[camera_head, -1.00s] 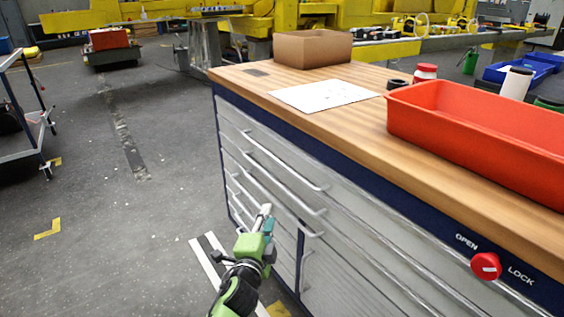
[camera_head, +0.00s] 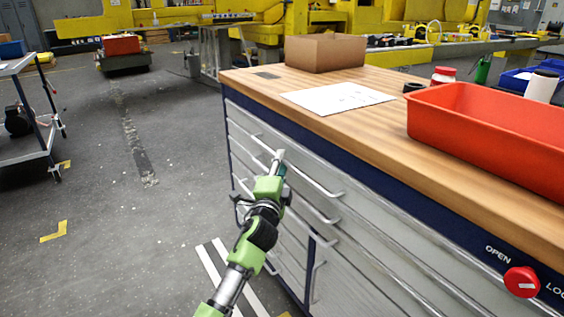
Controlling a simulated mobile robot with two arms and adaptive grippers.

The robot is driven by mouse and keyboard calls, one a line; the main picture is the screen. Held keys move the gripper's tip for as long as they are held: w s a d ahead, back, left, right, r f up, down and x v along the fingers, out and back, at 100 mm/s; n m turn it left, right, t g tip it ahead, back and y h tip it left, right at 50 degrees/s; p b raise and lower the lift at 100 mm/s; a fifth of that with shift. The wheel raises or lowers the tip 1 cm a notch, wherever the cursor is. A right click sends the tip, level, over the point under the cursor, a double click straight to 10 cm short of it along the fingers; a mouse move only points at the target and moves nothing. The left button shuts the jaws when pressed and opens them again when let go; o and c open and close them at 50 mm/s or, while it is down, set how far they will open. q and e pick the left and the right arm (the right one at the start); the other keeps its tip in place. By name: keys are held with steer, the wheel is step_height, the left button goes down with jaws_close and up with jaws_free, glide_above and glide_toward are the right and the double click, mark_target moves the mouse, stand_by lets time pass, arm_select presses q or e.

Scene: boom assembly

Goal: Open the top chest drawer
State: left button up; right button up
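The chest (camera_head: 370,240) has grey drawers in a dark blue frame under a wooden top. The top drawer (camera_head: 310,160) looks shut, flush with the front. Its long silver handle (camera_head: 322,188) runs along the front, and its middle part is hidden behind my gripper. My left gripper (camera_head: 279,160), with a green body, is in front of the top drawer, its fingertips at the handle's height in the picture. I cannot tell whether it touches the handle or how wide the fingers stand. A red lock knob (camera_head: 521,281) sits between the OPEN and LOCK labels. My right gripper is not in view.
On the chest top are a red bin (camera_head: 490,135), a cardboard box (camera_head: 325,53), a white sheet (camera_head: 338,97) and a red-lidded jar (camera_head: 443,75). A cart (camera_head: 35,125) stands at the left. The floor (camera_head: 130,240) left of the chest is clear.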

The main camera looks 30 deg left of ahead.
arm_select(q)
steer(key=shift+x, duration=0.75)
jaws_close()
